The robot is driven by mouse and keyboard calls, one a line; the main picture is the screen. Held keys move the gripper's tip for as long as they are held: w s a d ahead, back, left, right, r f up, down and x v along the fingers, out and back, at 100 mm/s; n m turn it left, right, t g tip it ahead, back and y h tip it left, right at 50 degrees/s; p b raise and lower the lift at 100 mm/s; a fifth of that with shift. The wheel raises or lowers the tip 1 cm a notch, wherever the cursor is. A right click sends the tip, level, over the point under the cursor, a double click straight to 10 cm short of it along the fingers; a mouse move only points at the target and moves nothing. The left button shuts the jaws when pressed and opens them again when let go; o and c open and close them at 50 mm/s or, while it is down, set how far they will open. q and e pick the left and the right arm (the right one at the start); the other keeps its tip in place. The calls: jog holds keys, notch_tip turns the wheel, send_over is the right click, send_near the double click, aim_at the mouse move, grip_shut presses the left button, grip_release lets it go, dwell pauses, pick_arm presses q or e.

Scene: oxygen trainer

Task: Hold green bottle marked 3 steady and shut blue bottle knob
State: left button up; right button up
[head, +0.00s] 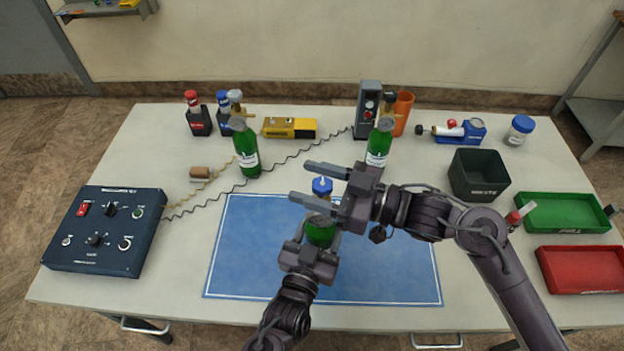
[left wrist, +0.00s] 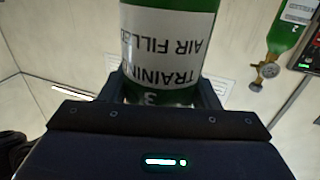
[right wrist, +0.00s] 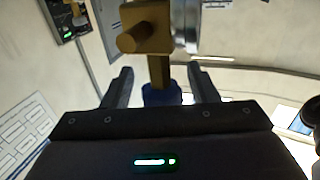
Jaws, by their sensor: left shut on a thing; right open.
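The green bottle marked 3 (head: 321,229) stands on the blue mat (head: 385,282). In the left wrist view its body (left wrist: 168,48) shows an upside-down white label and a 3. My left gripper (head: 319,240) is shut on the bottle's body from the front. The blue knob (head: 322,185) is on top, and the right wrist view shows it (right wrist: 161,95) on a brass valve (right wrist: 155,35). My right gripper (head: 299,181) is open, with one finger on either side of the knob. Gaps show between fingers and knob in the right wrist view. The bottle's neck is partly hidden.
Two other green bottles stand behind, at left (head: 245,152) and right (head: 378,148). A dark control box (head: 108,232) with coiled cables is at left. A black bin (head: 478,178), green tray (head: 562,214) and red tray (head: 585,270) are at right. The mat's left part is clear.

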pick_arm(q)
jog(key=shift+r, duration=0.15)
pick_arm(e)
jog(key=v, duration=1.1)
jog(key=shift+d, duration=0.35)
jog(key=shift+s, duration=0.1)
pick_arm(q)
jog(key=o, duration=1.6)
jog(key=shift+c, duration=0.2)
